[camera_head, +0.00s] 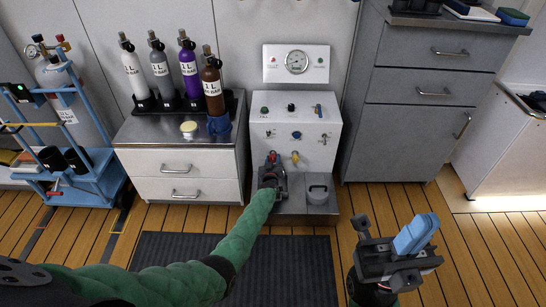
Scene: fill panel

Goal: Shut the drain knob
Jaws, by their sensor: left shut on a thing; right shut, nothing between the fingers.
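The white fill panel (315,113) stands against the wall in the middle of the view. It has small knobs and valves on its front, with labels too small to read. My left gripper (271,167) is at the panel's lower left, shut on a small red knob (272,156), which it partly hides. I cannot read whether this is the drain knob. A yellow knob (295,157) is just right of the gripper, apart from it. My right gripper (408,243) is shut and empty, low at the right, well away from the panel.
Several bottles stand on the white drawer cabinet (180,173) at left. A grey drawer cabinet (415,115) stands at right. A dark mat (300,265) lies on the open wooden floor.

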